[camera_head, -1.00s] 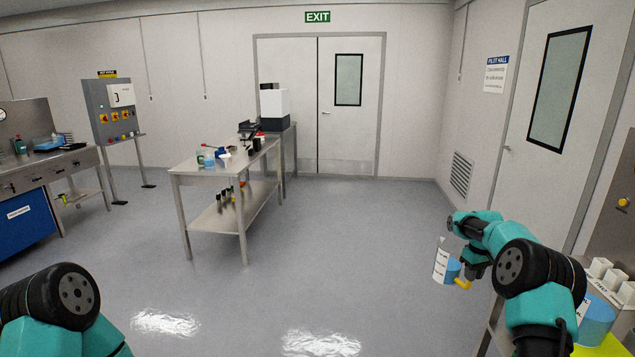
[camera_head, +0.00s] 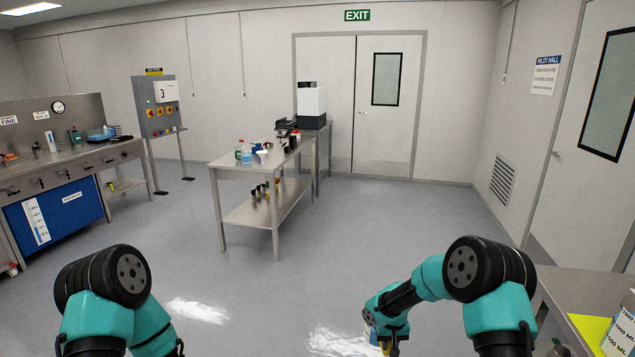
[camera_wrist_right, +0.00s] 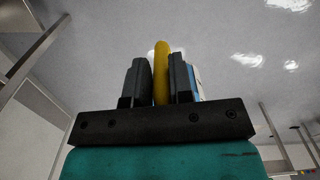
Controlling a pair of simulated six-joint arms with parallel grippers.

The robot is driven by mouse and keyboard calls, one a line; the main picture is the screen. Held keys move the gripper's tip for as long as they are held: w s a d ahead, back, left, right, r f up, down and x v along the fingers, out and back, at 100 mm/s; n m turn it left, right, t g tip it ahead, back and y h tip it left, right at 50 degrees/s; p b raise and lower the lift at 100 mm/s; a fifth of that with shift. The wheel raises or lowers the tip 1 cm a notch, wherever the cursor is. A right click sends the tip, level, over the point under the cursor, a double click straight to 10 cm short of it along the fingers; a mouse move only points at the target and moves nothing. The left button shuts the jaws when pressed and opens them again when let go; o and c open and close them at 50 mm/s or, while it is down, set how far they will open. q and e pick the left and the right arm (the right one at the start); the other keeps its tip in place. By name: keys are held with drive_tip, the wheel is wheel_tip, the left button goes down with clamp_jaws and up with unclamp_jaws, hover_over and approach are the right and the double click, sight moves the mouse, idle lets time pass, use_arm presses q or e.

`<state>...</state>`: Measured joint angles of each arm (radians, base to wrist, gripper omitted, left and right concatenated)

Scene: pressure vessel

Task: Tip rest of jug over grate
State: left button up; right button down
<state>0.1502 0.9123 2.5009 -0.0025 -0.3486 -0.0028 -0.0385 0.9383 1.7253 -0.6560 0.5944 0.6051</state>
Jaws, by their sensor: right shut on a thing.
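My right gripper (camera_head: 390,342) hangs low at the bottom middle of the head view. In the right wrist view its two dark fingers (camera_wrist_right: 161,80) are shut on the yellow handle of the jug (camera_wrist_right: 162,58). A strip of the jug's blue and white side shows behind the right finger. In the head view only a small blue and yellow part of the jug (camera_head: 368,319) shows beside the gripper; its spout, level and tilt are hidden. My left arm is at the lower left, with its gripper out of the picture. I see no floor grate.
A steel table (camera_head: 240,165) with bottles stands ahead. A steel bench (camera_head: 585,290) at the right carries a yellow sheet (camera_head: 590,328) and a labelled bottle (camera_head: 622,330). A louvred vent (camera_head: 502,178) is in the right wall. The floor between is clear.

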drive_tip(key=shift+s+a+f, duration=0.2)
drive_tip(key=shift+s+a, duration=0.15)
drive_tip(key=shift+a, duration=0.3)
